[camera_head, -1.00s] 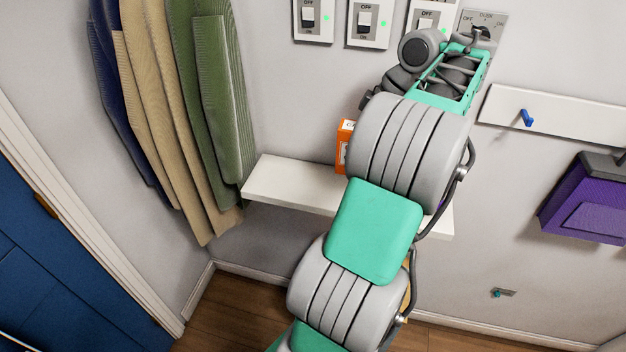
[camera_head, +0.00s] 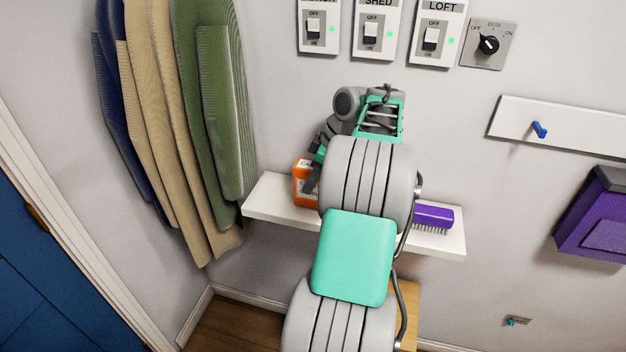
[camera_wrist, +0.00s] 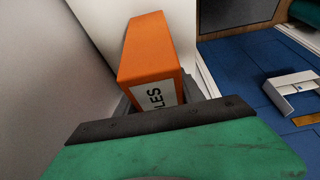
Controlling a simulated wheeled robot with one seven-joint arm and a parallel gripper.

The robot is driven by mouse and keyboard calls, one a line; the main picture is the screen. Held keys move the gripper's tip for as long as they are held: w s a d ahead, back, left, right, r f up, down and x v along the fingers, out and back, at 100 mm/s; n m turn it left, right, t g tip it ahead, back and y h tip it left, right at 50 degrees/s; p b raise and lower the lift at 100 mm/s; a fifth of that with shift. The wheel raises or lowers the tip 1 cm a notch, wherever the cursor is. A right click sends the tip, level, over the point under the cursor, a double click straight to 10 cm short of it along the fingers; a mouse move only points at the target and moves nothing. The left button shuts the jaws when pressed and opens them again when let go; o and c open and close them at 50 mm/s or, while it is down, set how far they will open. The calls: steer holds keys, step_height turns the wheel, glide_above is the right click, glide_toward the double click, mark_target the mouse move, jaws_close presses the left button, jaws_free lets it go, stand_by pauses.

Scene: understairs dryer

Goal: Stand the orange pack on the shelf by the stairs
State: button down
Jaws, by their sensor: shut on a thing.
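The orange pack (camera_head: 300,190) with a white label is over the left half of the white shelf (camera_head: 268,200), close to the wall. It looks roughly upright, its lower edge at or just above the shelf top; I cannot tell if it touches. My gripper (camera_head: 313,177) is shut on it from the right side, partly hidden behind my own arm. In the wrist view the pack (camera_wrist: 155,50) sits between the dark fingers (camera_wrist: 168,100), with part of its lettering showing.
A purple brush (camera_head: 433,217) lies on the shelf's right part. Switches (camera_head: 373,32) and a dial (camera_head: 488,44) are above. A hook rail (camera_head: 565,125) and purple holder (camera_head: 595,215) are right. The shelf's left end is clear.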

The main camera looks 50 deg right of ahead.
steer(key=c, duration=1.2)
jaws_free()
steer(key=shift+f, duration=0.15)
steer(key=o, duration=0.5)
